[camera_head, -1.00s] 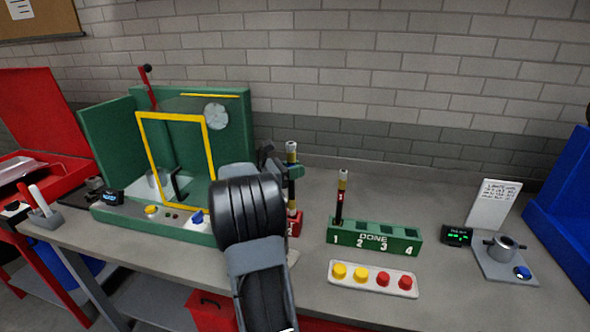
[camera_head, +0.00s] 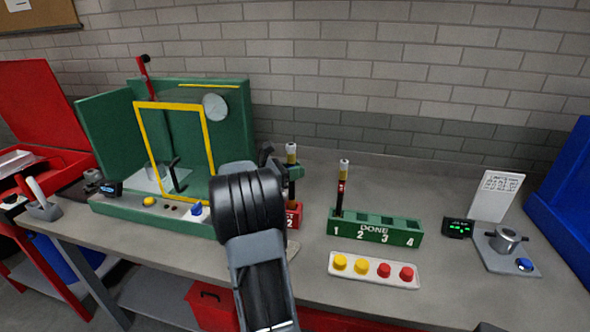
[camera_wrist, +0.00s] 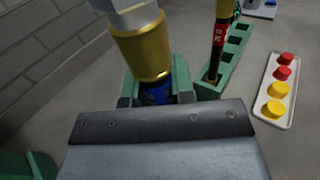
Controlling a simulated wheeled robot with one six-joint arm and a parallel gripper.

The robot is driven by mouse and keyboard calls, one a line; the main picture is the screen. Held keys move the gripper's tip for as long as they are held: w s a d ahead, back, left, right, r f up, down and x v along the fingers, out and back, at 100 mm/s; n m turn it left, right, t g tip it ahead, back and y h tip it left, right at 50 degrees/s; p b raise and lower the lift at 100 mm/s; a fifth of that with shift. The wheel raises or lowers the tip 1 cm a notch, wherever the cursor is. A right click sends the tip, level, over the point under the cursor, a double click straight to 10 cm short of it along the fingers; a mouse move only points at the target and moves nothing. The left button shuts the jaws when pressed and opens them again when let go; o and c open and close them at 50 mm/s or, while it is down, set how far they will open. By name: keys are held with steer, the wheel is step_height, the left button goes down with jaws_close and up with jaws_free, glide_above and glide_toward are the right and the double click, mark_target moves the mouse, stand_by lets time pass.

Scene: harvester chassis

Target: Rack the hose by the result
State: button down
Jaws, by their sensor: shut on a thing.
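My gripper (camera_head: 284,170) is shut on an upright hose (camera_head: 291,152) with a brass-coloured end and a pale tip. In the wrist view the brass end of this held hose (camera_wrist: 141,48) rises between my green fingers (camera_wrist: 157,92), with a bit of blue below it. A red rack marked 2 (camera_head: 293,213) is just below my gripper, partly hidden by my arm; I cannot tell whether the hose touches it. Right of it is the green DONE rack (camera_head: 395,239), with slots 1 to 4. A second hose (camera_head: 342,186), black with a red mark, stands in slot 1. The other slots look empty.
A white tray of yellow and red caps (camera_head: 374,270) lies in front of the DONE rack. The green press with a yellow frame (camera_head: 233,115) is at left. A small display (camera_head: 458,228), a note card (camera_head: 497,196) and a metal pot fixture (camera_head: 506,243) stand at right.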

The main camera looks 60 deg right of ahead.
steer(key=shift+f+b, duration=0.85)
steer(key=shift+f, duration=0.85)
steer(key=c, duration=0.9)
jaws_free()
steer(key=b+v, duration=0.1)
steer(key=v, duration=1.3)
steer(key=shift+r, duration=0.1)
